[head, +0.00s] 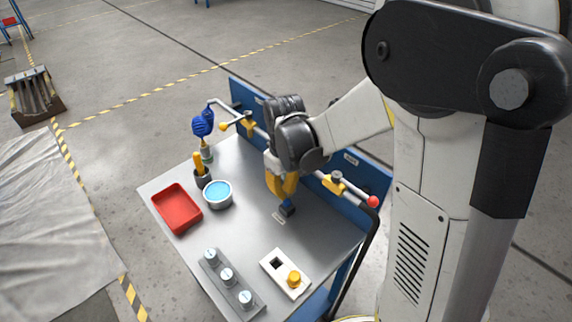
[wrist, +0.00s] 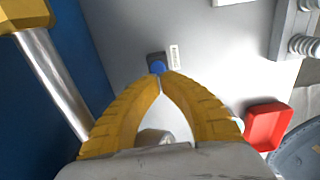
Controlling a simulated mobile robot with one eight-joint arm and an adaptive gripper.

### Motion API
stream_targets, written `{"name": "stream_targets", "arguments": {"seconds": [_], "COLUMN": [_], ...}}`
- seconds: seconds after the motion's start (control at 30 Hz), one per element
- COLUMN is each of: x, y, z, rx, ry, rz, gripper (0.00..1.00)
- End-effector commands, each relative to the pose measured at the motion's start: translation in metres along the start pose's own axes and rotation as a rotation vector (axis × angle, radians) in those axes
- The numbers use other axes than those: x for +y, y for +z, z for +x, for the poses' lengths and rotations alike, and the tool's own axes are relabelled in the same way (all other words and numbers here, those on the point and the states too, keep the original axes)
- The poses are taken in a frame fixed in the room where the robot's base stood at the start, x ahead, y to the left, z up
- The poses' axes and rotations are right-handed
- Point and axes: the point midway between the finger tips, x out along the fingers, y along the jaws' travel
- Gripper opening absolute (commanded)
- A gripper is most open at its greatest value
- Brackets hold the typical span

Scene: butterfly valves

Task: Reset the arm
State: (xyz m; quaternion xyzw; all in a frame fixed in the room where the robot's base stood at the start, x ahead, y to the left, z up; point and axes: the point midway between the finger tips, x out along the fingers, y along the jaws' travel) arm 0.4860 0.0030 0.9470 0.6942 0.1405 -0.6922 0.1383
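My gripper (head: 284,196) points down over the right part of the grey table (head: 240,170), close to the blue panel. In the wrist view, its two yellow fingers (wrist: 161,76) come together at the tips and look shut, with nothing clearly held between them. A small blue and dark piece (head: 287,209) is just below the fingertips in the head view. In the wrist view, the blue piece (wrist: 157,64) shows just beyond the tips beside a pale label. I cannot tell whether the tips touch it.
A pipe with yellow valve handles (head: 336,182) and a red knob (head: 373,202) runs along the blue panel (head: 350,162).

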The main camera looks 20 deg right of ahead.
Motion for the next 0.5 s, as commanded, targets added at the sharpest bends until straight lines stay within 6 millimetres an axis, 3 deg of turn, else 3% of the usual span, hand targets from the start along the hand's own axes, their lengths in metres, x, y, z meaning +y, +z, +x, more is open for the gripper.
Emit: {"name": "stream_targets", "arguments": {"seconds": [0.5], "x": [0.0007], "y": [0.0038], "z": [-0.0053], "rx": [-0.005], "ry": [0.002], "rz": [0.004], "gripper": [0.00]}}
